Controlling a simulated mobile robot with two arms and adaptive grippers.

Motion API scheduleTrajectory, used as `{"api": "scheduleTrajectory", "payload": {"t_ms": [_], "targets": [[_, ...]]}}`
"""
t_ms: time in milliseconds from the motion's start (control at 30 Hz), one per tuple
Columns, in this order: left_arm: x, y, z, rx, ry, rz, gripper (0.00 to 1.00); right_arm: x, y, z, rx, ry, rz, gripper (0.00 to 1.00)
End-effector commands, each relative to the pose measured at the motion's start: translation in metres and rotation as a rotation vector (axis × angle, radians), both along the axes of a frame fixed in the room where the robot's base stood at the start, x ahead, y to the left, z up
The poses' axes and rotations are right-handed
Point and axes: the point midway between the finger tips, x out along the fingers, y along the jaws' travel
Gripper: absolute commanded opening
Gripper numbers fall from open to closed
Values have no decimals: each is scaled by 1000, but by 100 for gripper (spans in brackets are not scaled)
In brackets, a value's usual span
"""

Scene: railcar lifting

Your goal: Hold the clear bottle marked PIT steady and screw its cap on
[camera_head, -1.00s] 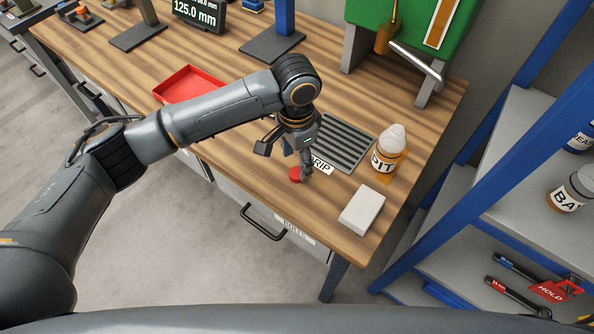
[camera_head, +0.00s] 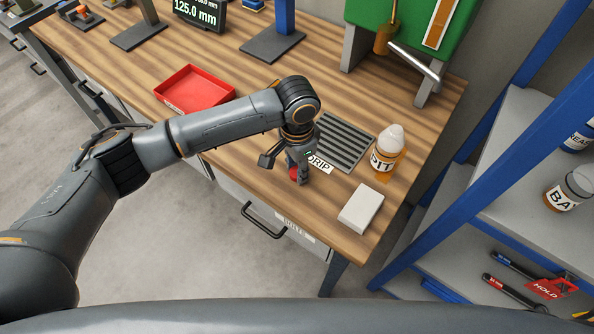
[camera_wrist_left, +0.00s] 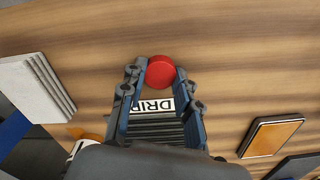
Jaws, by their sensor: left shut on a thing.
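The clear bottle marked PIT (camera_head: 384,160) stands upright near the right end of the bench, with amber contents and a pale, tapering top; no red cap is on it. My right gripper is not in view.
A dark ribbed drip tray (camera_head: 345,143) labelled DRIP lies between the cap and the bottle. A white block (camera_head: 361,208) lies in front of the bottle. A red tray (camera_head: 194,88) is to the left. A blue-framed shelf (camera_head: 520,150) stands at the right.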

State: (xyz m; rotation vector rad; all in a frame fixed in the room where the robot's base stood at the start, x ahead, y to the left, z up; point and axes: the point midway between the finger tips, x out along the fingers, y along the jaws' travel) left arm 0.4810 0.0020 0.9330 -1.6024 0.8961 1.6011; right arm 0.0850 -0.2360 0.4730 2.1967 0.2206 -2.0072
Motion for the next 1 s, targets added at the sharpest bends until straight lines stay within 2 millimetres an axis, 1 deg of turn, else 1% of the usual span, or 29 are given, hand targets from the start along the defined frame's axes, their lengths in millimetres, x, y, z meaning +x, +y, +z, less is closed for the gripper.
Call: {"api": "scheduleTrajectory", "payload": {"t_ms": [267,367,533,567,667,800,1000], "targets": [[0,0,3,-1,-1,0,18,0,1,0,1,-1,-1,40],[1,0,9,-1,-1,0,18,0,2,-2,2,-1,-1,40],[0,0,33,-2,-2,-1,18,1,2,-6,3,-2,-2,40],[-5,3,37,-2,0,-2,18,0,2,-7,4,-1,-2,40],[-19,11,56,-3,-3,-4,18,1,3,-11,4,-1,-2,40],[-45,25,91,-3,-5,-4,18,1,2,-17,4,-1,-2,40],[-86,47,110,-1,-3,-3,18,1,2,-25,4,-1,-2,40]]}}
